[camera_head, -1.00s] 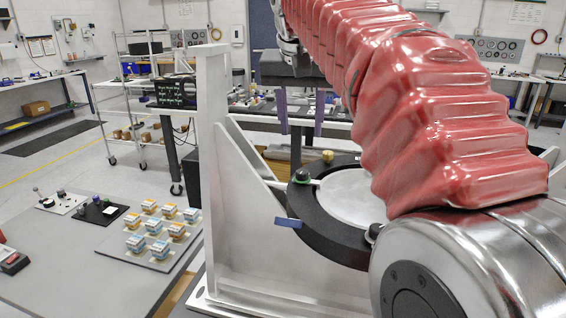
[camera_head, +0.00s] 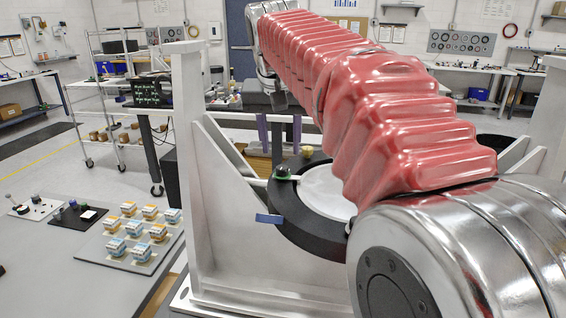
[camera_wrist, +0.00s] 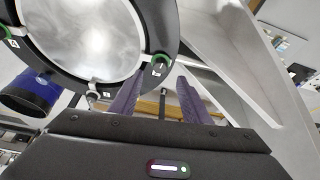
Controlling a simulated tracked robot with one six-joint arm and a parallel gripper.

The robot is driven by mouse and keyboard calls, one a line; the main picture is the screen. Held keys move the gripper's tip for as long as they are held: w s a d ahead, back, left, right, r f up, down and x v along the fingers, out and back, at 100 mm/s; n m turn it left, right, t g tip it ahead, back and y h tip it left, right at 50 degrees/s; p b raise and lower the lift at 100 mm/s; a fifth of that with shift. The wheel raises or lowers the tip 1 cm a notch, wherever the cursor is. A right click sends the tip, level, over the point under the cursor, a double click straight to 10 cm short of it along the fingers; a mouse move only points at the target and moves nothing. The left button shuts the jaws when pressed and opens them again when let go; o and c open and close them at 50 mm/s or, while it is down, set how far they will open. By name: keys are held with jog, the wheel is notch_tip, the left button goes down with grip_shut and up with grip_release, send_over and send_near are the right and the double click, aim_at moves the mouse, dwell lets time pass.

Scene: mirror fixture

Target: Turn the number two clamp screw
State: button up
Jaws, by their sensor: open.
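The mirror fixture shows as a black ring (camera_head: 290,228) around a pale round mirror (camera_head: 328,188). A dark clamp screw with a green base (camera_head: 283,171) sits on the ring's rim. A yellow knob (camera_head: 307,151) is at its back. My gripper (camera_head: 280,150) is open, its two purple fingers pointing down above and behind the dark screw. In the wrist view, a green-ringed clamp screw (camera_wrist: 161,62) lies just beyond the gap between my fingertips (camera_wrist: 161,82). Another screw is at the ring's lower edge (camera_wrist: 93,93).
A pale upright frame (camera_head: 190,140) with a slanted brace stands left of the ring. A blue tab (camera_head: 269,218) sticks out from the ring's side. A grey table (camera_head: 70,265) at left holds a tray of small blocks. A blue cylinder (camera_wrist: 30,96) is beside the ring.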

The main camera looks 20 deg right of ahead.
aim_at(283, 168)
jog(key=x, duration=0.7)
jog(key=shift+s, duration=0.1)
jog(key=shift+c, duration=0.6)
jog(key=c, duration=0.9)
